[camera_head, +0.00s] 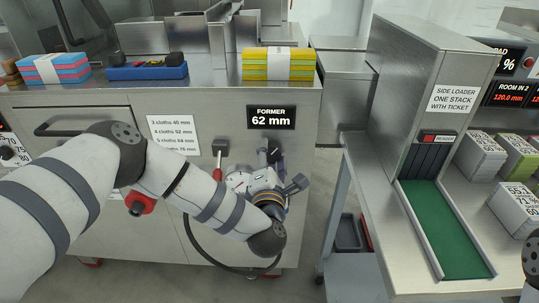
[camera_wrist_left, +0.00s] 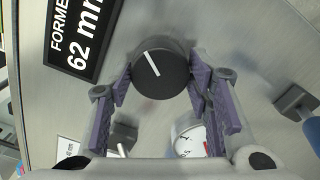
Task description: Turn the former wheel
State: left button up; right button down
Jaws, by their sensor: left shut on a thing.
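The former wheel (camera_wrist_left: 160,72) is a round black knob with a white pointer line, on the steel front panel. In the left wrist view its line tilts up and to the left. My left gripper (camera_wrist_left: 161,85) has its two purple-padded fingers on either side of the knob, shut on its rim. In the head view my left gripper (camera_head: 272,163) reaches the panel just below the former display (camera_head: 271,117), which reads 62 mm. The knob is mostly hidden there by my gripper. My right gripper is not in view.
A white card (camera_head: 174,135) lists cloth counts with millimetres. A yellow cloth stack (camera_head: 279,64), a blue tray (camera_head: 147,71) and a pink-blue stack (camera_head: 54,68) lie on top. A red-handled lever (camera_head: 219,150) is close to my gripper. The side loader (camera_head: 425,85) stands right, beyond a gap.

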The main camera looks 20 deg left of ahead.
pick_arm(q)
jog(key=shift+r+m+p, duration=0.1)
jog(key=shift+m+p, duration=0.2)
jog(key=shift+m, duration=1.2)
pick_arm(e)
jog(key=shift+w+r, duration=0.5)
pick_arm(q)
jog(key=o, duration=1.1)
jog(key=shift+o, duration=0.2)
jog(key=v, duration=0.7)
jog(key=shift+s, duration=0.3)
